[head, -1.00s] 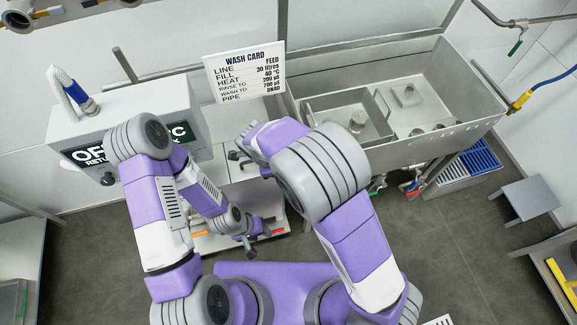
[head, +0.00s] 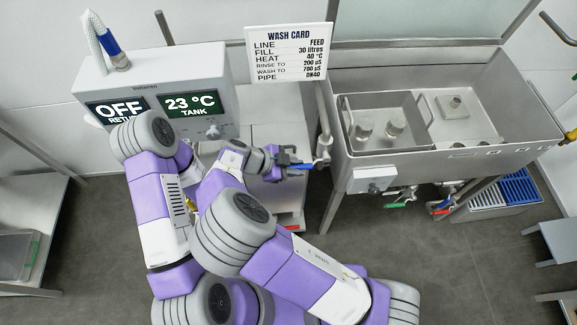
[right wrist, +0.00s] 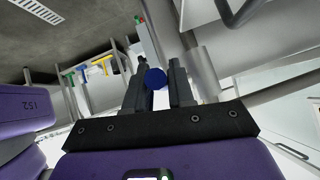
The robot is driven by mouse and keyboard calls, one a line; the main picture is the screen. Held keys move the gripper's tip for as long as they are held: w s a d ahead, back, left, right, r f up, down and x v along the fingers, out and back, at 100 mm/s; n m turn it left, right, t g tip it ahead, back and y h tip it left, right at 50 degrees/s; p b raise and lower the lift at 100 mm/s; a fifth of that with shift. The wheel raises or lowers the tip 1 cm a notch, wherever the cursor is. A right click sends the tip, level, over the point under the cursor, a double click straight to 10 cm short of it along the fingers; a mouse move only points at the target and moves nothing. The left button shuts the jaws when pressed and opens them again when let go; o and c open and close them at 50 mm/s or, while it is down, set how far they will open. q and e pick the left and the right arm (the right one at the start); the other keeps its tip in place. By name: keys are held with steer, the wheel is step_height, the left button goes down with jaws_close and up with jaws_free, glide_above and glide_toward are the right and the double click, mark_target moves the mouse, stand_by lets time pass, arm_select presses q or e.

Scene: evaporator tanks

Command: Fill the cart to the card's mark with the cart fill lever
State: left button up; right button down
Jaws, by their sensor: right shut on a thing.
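My right gripper (head: 286,165) is shut on a blue lever (head: 303,166) at a valve on the upright pipe left of the steel sink. In the right wrist view, a round blue end (right wrist: 155,78) shows between the two dark fingers of the right gripper (right wrist: 158,82). The wash card (head: 288,55) stands behind and reads "FILL 30 litres", "HEAT 40 °C" and "LINE FEED". No label on the lever is readable. I cannot clearly make out the cart or a water level. My left gripper is hidden behind my arms.
A grey-white box (head: 150,84) on the left shows "OFF" and "23 °C TANK". The steel sink (head: 470,140) stands right, with green- and red-handled valves under it. Floor is open in front.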

mark_target(295, 167)
steer(key=shift+s+f, duration=0.1)
steer(key=shift+f, duration=0.1)
steer(key=c, duration=1.1)
jaws_free()
steer(key=shift+o, duration=0.2)
steer(key=shift+r, duration=0.15)
step_height(295, 167, up, 10)
steer(key=shift+f+p, duration=0.1)
steer(key=shift+p, duration=0.7)
